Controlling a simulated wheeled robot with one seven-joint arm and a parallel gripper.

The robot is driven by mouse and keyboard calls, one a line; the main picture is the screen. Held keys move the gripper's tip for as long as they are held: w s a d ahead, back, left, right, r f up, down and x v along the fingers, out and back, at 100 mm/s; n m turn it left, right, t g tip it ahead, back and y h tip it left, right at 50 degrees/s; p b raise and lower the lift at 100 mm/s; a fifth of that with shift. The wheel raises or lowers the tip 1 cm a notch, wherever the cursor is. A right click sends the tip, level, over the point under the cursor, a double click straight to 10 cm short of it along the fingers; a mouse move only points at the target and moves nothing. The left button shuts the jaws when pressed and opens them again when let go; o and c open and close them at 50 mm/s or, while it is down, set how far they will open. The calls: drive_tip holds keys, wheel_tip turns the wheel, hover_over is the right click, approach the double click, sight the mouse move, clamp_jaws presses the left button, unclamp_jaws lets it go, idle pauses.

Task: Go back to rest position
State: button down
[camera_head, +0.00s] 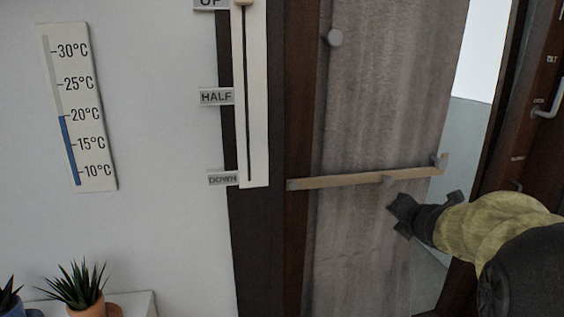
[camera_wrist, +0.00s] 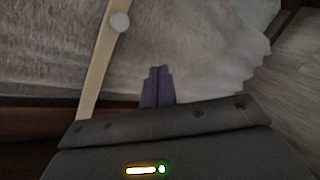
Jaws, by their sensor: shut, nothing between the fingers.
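My gripper (camera_head: 394,207) is at the right of the head view, in front of a grey wood-grain panel (camera_head: 370,90) and a little below a pale wooden bar. In the wrist view its dark fingers (camera_wrist: 157,72) are together with nothing between them.
A slider board (camera_head: 257,120) marked UP, HALF and DOWN and a thermometer (camera_head: 75,110) are on the left wall. A potted plant (camera_head: 78,288) stands at lower left. A dark frame with a handle (camera_head: 546,108) is at the far right.

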drive_tip(key=s+a+f+m+g, duration=0.5)
drive_tip(key=s+a+f+m, duration=0.2)
drive_tip(key=s+f+m, duration=0.6)
drive_tip(key=s+a+f+m+g, duration=0.65)
drive_tip(key=s+f+m, duration=0.35)
drive_tip(key=m, duration=0.4)
wheel_tip(320, 180, up, 38)
drive_tip(key=p, duration=3.7)
drive_tip(key=shift+s+t+y, duration=0.2)
drive_tip(key=shift+t+y, duration=0.1)
drive_tip(key=shift+t, duration=0.15)
drive_tip(key=shift+d, duration=0.1)
